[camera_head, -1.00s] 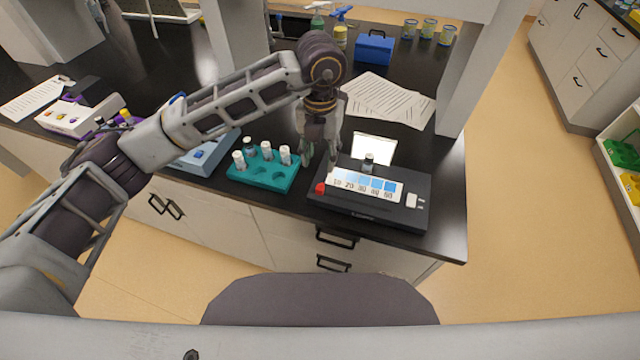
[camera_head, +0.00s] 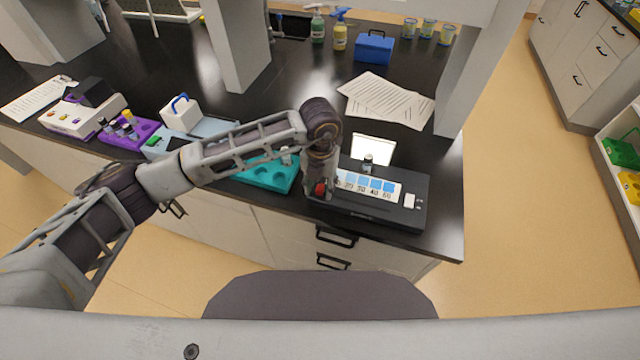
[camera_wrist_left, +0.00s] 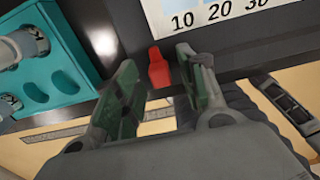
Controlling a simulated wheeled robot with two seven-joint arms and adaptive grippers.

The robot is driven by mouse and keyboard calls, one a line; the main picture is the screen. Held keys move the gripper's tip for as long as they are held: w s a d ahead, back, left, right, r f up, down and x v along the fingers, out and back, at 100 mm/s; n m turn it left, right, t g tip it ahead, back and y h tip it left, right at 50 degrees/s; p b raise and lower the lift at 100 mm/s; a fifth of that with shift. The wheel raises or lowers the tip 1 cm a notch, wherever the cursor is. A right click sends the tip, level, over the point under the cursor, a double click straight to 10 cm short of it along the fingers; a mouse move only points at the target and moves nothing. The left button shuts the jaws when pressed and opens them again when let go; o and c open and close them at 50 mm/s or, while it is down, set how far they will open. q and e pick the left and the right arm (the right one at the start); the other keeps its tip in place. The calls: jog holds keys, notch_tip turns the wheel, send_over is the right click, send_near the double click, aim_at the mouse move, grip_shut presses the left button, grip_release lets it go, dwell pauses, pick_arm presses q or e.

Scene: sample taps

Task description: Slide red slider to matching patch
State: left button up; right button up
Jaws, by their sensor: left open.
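The red slider (camera_wrist_left: 158,68) sits at the left end of the dark comparator box (camera_head: 388,212), close to the 10 mark in the left wrist view. It also shows in the head view (camera_head: 320,189), partly covered by my gripper. My left gripper (camera_wrist_left: 155,72) is open, with its two fingers on either side of the slider; I cannot tell whether either touches it. The white strip of blue patches (camera_head: 370,187) is numbered 10 to 60, from pale to darker blue. A small vial (camera_head: 367,163) stands behind the strip before a bright white panel (camera_head: 373,148). My right gripper is not seen.
A teal rack (camera_head: 268,174) with vials stands just left of the box, partly behind my arm. Printed sheets (camera_head: 388,99) lie behind. A purple rack (camera_head: 128,133) is at the left. The counter's right end is clear.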

aim_at(333, 196)
pick_arm(q)
jog(key=shift+f, duration=0.15)
grip_shut()
dwell(0.4)
jog(key=shift+s+d+b, duration=0.3)
jog(key=shift+d+b, duration=0.15)
jog(key=shift+d, duration=0.45)
jog(key=shift+s+d+b, duration=0.25)
jog(key=shift+d+b, duration=0.15)
jog(key=shift+d, duration=0.45)
